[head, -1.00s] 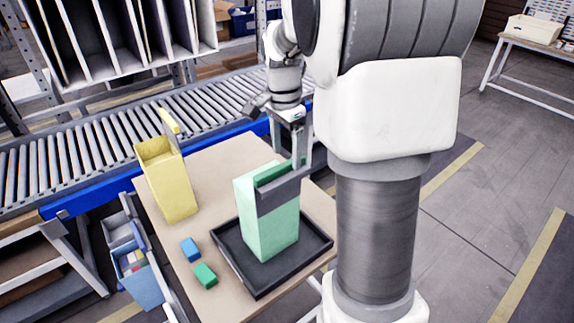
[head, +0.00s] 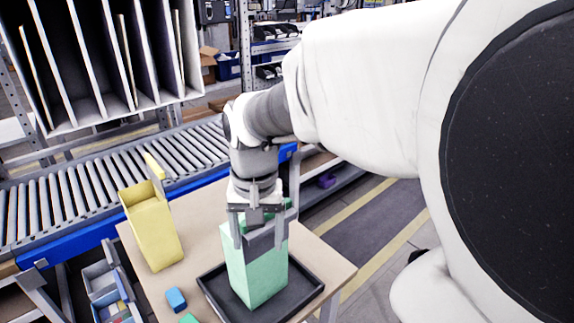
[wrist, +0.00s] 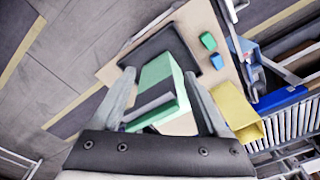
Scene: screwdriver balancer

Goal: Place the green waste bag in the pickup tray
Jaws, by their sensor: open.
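The green waste bag (head: 258,280) is a pale green, box-shaped bag with a grey band near its top. It stands upright in the black pickup tray (head: 309,290) on the tan table. My gripper (head: 258,236) is open at the top of the bag, pointing down, with a finger at either side of it in the head view. In the wrist view the bag (wrist: 163,72) shows between the spread fingers of my gripper (wrist: 159,77), and the tray (wrist: 146,50) shows beyond. I cannot tell whether the fingers touch the bag.
A yellow open container (head: 154,235) stands left of the tray on the table. A roller conveyor (head: 100,170) runs behind, and a slotted rack (head: 105,60) stands at the back left.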

